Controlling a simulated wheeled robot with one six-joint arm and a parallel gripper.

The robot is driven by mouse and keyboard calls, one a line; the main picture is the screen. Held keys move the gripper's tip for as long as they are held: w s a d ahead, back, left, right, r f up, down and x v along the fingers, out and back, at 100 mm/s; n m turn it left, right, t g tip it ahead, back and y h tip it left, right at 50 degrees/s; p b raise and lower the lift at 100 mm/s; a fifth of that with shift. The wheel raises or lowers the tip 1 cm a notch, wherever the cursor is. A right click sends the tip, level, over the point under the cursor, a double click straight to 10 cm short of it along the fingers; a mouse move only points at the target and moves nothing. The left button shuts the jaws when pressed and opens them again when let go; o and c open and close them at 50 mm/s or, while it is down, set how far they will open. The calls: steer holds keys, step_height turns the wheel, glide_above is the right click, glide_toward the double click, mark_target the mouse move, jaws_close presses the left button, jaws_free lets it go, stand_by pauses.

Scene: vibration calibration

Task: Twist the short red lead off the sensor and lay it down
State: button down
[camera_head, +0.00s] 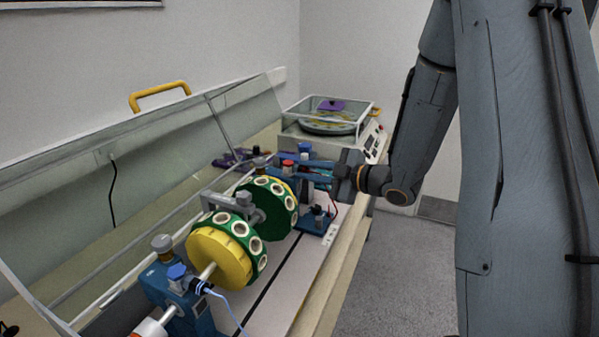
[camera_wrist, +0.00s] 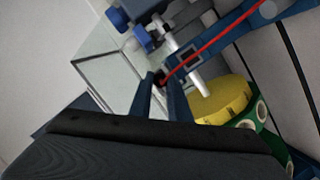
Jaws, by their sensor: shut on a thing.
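My gripper (camera_head: 282,171) reaches left from my wrist over the far end of the rotor rig in the head view. In the wrist view my gripper (camera_wrist: 160,80) has its fingertips close together around the dark end of the red lead (camera_wrist: 205,47). The lead runs from the fingertips up and right as a taut-looking red line. In the head view a bit of red lead (camera_head: 333,206) hangs below my gripper. The fingers hide the lead's gripped end, and I cannot tell whether it still touches a sensor.
A rotor with yellow and green discs (camera_head: 220,258) lies close in front of my gripper. A blue pedestal (camera_head: 178,300) stands at the near end. A raised clear cover (camera_head: 130,190) slants along the left. A clear-lidded device (camera_head: 330,122) stands behind. Grey floor is open at right.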

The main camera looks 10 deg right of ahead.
steer(key=shift+n+t+b, duration=0.7)
steer(key=shift+n+b, duration=1.3)
steer(key=shift+b, duration=1.45)
stand_by(1.3)
steer(key=shift+f+n+t+y+b, duration=0.2)
steer(key=shift+n+b, duration=0.5)
steer(key=shift+b, duration=0.7)
steer(key=shift+n+t+y+b, duration=0.1)
steer(key=shift+n+t+b, duration=0.2)
steer(key=shift+n+b, duration=0.75)
stand_by(0.8)
